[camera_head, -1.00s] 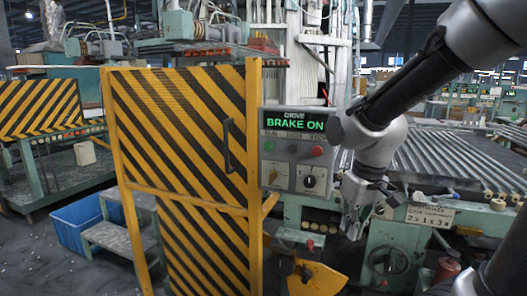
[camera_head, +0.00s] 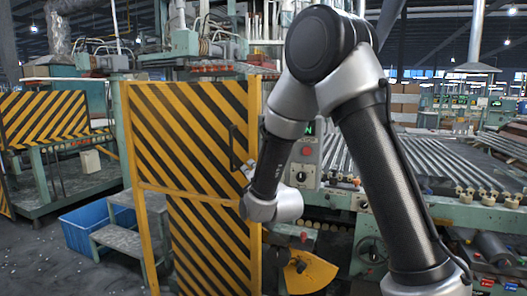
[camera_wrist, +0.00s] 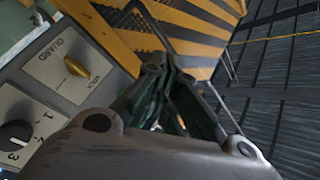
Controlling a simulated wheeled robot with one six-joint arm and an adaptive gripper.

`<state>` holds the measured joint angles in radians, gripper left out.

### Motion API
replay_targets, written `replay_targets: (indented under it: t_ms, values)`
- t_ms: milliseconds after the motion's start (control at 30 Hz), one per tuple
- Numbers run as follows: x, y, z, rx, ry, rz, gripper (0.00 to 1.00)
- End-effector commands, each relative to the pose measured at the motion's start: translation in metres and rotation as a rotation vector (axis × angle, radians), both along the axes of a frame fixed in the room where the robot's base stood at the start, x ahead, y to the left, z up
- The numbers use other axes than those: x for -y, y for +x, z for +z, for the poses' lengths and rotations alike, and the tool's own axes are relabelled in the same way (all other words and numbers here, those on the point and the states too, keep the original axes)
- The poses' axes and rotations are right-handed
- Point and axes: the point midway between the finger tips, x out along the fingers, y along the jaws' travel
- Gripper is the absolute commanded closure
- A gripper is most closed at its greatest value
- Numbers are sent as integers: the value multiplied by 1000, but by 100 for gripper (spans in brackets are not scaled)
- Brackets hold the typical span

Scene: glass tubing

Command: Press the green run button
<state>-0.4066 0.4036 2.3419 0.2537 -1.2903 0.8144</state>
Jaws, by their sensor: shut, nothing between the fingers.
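The control panel (camera_head: 308,165) is partly covered by my arm in the head view. Its red button (camera_head: 306,152), its black dial (camera_head: 301,177) and the right end of its green display (camera_head: 309,128) show. The green run button is hidden behind my arm there and is not visible in the wrist view. My gripper shows in the wrist view (camera_wrist: 168,108), shut and empty, beside the panel's lower part with the yellow guard lock key (camera_wrist: 76,67) and numbered dial (camera_wrist: 16,134). In the head view only a small part of it shows near the door handle.
A yellow-and-black striped guard door (camera_head: 185,130) with a dark handle (camera_head: 234,148) stands just left of the panel. A roller conveyor (camera_head: 450,165) lies to the right. A blue bin (camera_head: 88,226) and grey steps (camera_head: 120,240) are at lower left.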

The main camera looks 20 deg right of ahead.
Motion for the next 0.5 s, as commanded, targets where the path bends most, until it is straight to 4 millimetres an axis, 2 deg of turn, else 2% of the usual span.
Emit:
replay_targets:
  t_ms: [100, 200, 500]
  values:
    - [4, -3, 22, 83, 69, -5, 100]
    - [5, -5, 30, 114, 107, -2, 100]
    - [5, -5, 30, 110, 120, 1, 100]
